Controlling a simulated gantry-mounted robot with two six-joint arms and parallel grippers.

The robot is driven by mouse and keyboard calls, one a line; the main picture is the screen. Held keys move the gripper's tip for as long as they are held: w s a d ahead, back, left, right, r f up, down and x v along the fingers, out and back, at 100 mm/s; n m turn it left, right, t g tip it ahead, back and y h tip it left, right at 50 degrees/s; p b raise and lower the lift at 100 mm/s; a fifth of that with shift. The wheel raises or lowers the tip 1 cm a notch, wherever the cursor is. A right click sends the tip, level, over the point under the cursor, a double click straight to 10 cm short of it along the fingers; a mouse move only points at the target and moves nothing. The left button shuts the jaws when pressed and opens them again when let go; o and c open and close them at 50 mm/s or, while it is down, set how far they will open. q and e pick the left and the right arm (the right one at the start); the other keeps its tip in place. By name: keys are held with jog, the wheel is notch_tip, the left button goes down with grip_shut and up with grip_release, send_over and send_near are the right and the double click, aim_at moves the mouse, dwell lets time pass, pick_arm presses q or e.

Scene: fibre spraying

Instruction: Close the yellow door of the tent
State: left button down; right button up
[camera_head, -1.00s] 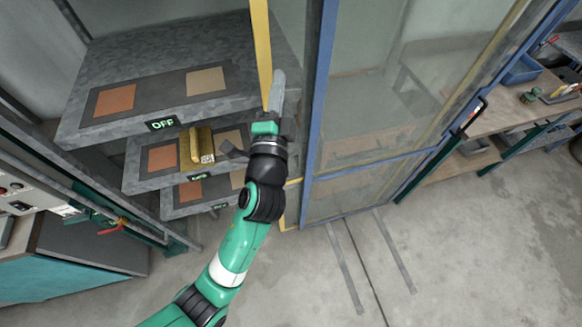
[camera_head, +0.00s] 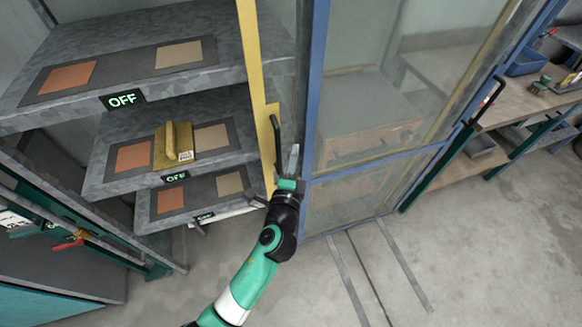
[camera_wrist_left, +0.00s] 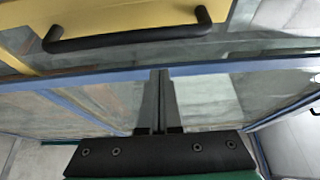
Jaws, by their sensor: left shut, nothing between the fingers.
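The yellow door (camera_head: 254,90) of the tent shows nearly edge-on in the head view, left of the blue-framed clear panel (camera_head: 375,130). Its black handle (camera_head: 276,135) stands on its right side. In the left wrist view the yellow door (camera_wrist_left: 118,12) fills the top, with the black handle (camera_wrist_left: 130,36) running across it. My left gripper (camera_head: 293,150) appears just right of the handle's lower end in the head view. In the wrist view my left gripper (camera_wrist_left: 158,75) is shut and empty, with its tips below the handle and apart from it. My right gripper is not in view.
Grey shelves (camera_head: 205,20) with orange and tan squares and OFF displays stand left of the door. A yellow trowel-like tool (camera_head: 173,146) lies on the middle shelf. A workbench (camera_head: 515,100) stands at right. The floor in front (camera_head: 450,250) is clear.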

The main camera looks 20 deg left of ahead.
aim_at(300, 128)
pick_arm(q)
jog(key=b+x, duration=0.1)
jog(key=x, duration=0.1)
jog(key=b+x, duration=0.1)
jog(key=x, duration=0.2)
jog(key=shift+f, duration=0.2)
jog(key=s+a+p, duration=0.2)
jog(key=s, duration=0.1)
jog(key=shift+s+a+r+p, duration=0.1)
jog(key=shift+s+r+p, duration=0.15)
jog(key=shift+p, duration=0.15)
